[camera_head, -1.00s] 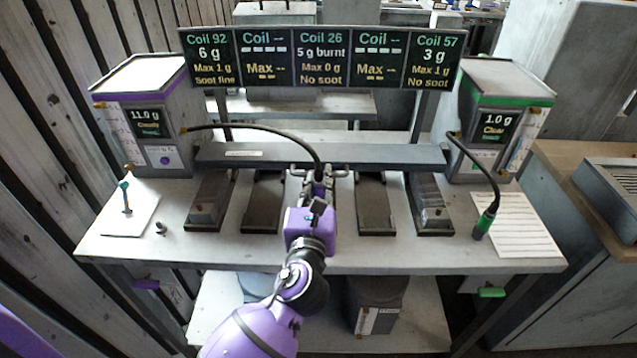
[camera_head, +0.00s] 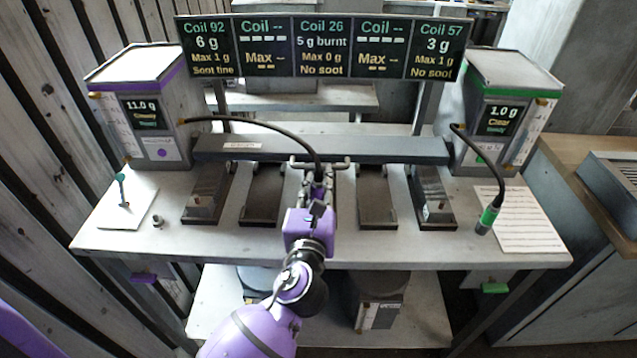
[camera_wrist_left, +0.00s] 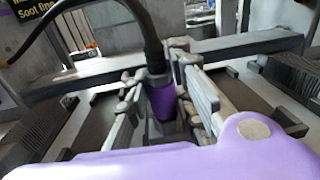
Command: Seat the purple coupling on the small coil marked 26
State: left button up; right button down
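The purple coupling (camera_wrist_left: 163,100) stands upright at the end of a black hose (camera_head: 262,128), which comes from the purple-banded unit at left. My left gripper (camera_head: 319,172) is over the middle coil place, below the "Coil 26" panel (camera_head: 321,47). In the left wrist view its fingers (camera_wrist_left: 160,92) are spread on both sides of the coupling, with a gap showing on the left. The small coil is mostly hidden behind my gripper. I cannot tell how deep the coupling sits on it. My right gripper is not in view.
The purple-banded unit (camera_head: 140,95) and green-banded unit (camera_head: 507,95) flank the bench. A green coupling (camera_head: 487,219) rests at right near a paper sheet (camera_head: 517,222). Other coils (camera_head: 208,192) lie on both sides. A grey rail (camera_head: 390,151) runs behind.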

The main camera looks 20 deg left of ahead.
pick_arm(q)
jog(key=o, duration=0.4)
jog(key=shift+r, duration=0.1)
jog(key=s, duration=0.4)
jog(key=s+d, duration=0.1)
jog(key=s, duration=0.3)
jog(key=s+d, duration=0.1)
jog(key=s, duration=0.2)
jog(key=shift+s+d, duration=0.2)
jog(key=shift+s, duration=0.2)
